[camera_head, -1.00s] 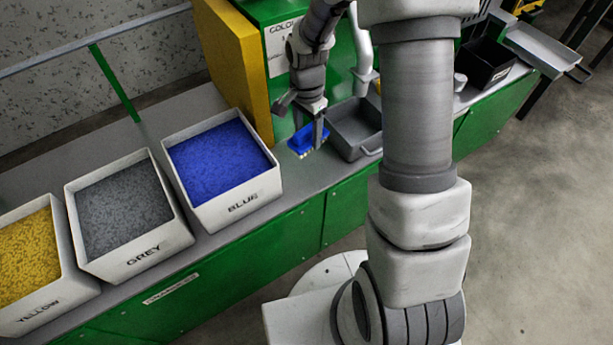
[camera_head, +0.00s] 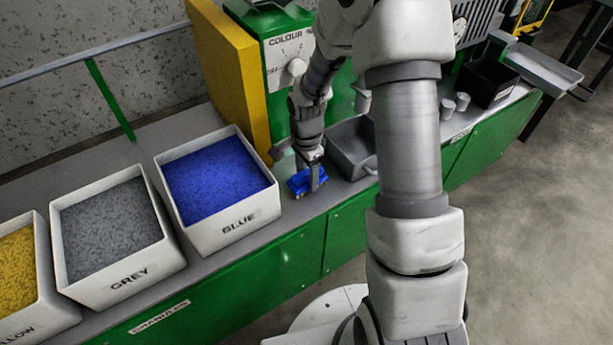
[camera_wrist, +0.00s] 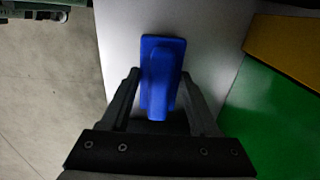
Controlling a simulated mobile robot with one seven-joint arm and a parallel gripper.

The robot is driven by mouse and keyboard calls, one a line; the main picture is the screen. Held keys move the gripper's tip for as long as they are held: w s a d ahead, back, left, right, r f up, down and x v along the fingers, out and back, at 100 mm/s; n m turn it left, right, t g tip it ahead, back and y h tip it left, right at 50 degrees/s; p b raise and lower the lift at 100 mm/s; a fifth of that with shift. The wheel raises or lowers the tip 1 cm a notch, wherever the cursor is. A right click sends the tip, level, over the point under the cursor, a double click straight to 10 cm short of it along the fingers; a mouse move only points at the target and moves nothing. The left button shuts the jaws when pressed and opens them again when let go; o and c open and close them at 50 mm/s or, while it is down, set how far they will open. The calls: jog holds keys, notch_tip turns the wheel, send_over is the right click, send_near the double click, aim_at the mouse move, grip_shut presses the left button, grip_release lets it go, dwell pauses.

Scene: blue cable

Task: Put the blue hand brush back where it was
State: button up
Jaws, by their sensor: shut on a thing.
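The blue hand brush (camera_head: 300,184) is in my gripper (camera_head: 309,180), low over the grey bench between the BLUE bin and the grey tray. I cannot tell whether it touches the bench top. In the wrist view the brush (camera_wrist: 161,75) lies lengthwise between my two fingers (camera_wrist: 160,88), which are shut on its raised handle. The bristles are hardly visible now.
The white BLUE bin (camera_head: 236,228) stands left of the brush, with the GREY bin (camera_head: 125,277) beyond. A grey tray (camera_head: 340,160) sits close on the right. A yellow panel (camera_head: 232,75) and green machine (camera_head: 280,95) rise behind. The bench front edge is near.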

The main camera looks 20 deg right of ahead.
jog(key=shift+f, duration=0.2)
jog(key=o, duration=1.3)
jog(key=shift+r, duration=0.1)
jog(key=shift+r, duration=0.1)
notch_tip(320, 180, up, 12)
jog(key=p, duration=0.3)
notch_tip(320, 180, up, 14)
jog(key=n+t, duration=0.3)
jog(key=n, duration=0.3)
send_over(306, 171)
jog(key=s, duration=0.8)
jog(key=s+r+n+t, duration=0.1)
jog(key=s+r+n, duration=0.1)
jog(key=s, duration=0.2)
jog(key=s+r+n, duration=0.2)
jog(key=s+n, duration=0.1)
jog(key=s, duration=0.1)
jog(key=s+r+n+t, duration=0.1)
jog(key=s+r+n, duration=0.2)
jog(key=s, duration=0.1)
jog(key=shift+s+d+t, duration=0.15)
jog(key=shift+s+t, duration=0.1)
jog(key=shift+t, duration=0.05)
